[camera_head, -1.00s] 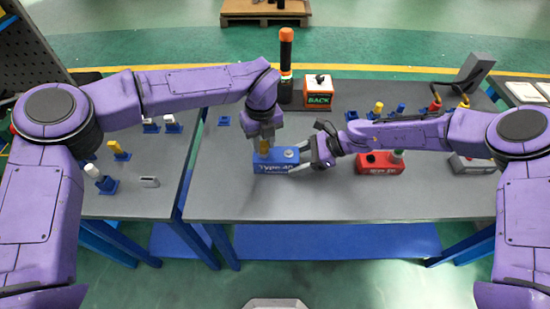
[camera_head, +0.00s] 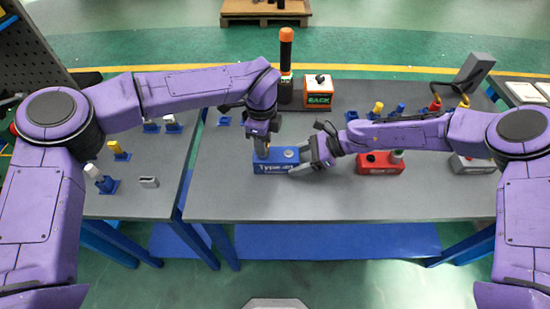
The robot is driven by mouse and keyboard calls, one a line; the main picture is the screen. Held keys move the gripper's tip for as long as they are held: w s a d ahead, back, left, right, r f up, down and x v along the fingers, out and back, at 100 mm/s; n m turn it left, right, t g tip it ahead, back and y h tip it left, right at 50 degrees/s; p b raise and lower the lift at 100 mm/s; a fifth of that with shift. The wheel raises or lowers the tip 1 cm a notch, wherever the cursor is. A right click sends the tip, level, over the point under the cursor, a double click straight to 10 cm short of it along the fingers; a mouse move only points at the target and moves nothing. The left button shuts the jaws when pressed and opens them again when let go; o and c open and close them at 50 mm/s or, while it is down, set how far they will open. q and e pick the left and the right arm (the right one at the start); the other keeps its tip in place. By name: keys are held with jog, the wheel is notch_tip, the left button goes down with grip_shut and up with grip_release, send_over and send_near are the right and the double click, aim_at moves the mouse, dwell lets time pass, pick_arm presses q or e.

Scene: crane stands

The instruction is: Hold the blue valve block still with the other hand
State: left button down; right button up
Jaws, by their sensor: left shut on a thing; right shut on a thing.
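The blue valve block (camera_head: 270,167), with white lettering on its front and a pale round knob (camera_head: 290,153) on top, sits on the grey table. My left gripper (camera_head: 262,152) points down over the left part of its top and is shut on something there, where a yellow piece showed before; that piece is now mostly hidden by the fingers. My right gripper (camera_head: 305,162) comes from the right and is shut on the block's right end, one finger along its front.
A red block (camera_head: 379,162) and a grey block (camera_head: 470,164) stand to the right. Small yellow and blue parts stand on both tables. The front of the table is clear.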

pick_arm(q)
jog(key=n, duration=0.5)
jog(key=n, duration=0.5)
jog(key=c, duration=0.7)
grip_release()
jog(key=shift+c, duration=0.8)
